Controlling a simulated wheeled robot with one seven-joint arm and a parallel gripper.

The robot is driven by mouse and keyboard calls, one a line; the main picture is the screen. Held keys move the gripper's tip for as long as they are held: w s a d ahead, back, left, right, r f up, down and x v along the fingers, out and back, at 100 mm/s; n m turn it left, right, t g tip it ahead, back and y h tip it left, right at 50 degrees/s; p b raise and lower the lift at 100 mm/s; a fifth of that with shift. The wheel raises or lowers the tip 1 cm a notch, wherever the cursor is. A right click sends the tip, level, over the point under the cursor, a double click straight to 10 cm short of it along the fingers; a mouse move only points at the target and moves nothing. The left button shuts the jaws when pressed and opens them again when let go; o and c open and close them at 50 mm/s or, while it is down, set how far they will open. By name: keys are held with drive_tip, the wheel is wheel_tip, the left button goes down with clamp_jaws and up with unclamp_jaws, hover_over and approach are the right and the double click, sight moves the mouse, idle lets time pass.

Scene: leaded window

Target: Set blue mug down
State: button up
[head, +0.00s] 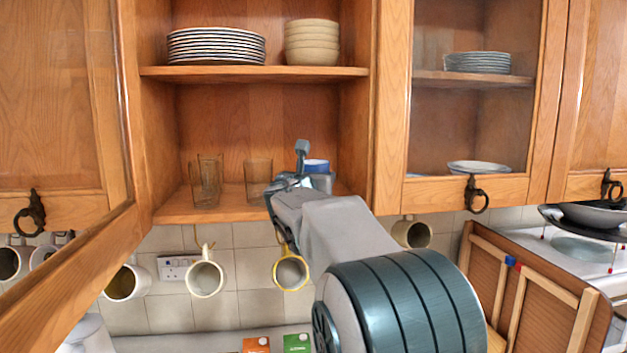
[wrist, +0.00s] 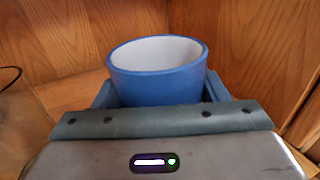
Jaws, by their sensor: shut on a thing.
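The blue mug (wrist: 158,82) has a white inside and stands upright between the fingers of my gripper (wrist: 155,98) in the wrist view. My gripper is shut on it. In the head view my gripper (head: 303,180) reaches into the open cabinet at the lower shelf (head: 225,205), near its right side. Only a small blue part of the mug (head: 317,166) shows there, behind the gripper. The mug's base is hidden, so I cannot tell whether it touches the shelf.
Two clear brown glasses (head: 206,182) stand left of my gripper on the lower shelf. Striped plates (head: 216,46) and beige bowls (head: 311,42) are on the upper shelf (head: 255,73). An open door (head: 95,250) is at left. Several mugs (head: 205,277) hang below the cabinet.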

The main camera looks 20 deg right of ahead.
drive_tip(key=shift+r, duration=0.15)
drive_tip(key=shift+f, duration=0.2)
drive_tip(key=o, duration=1.3)
drive_tip(key=shift+r, duration=0.1)
drive_tip(key=shift+s+a+r, duration=0.1)
drive_tip(key=b+v, duration=0.3)
drive_tip(key=v, duration=0.9)
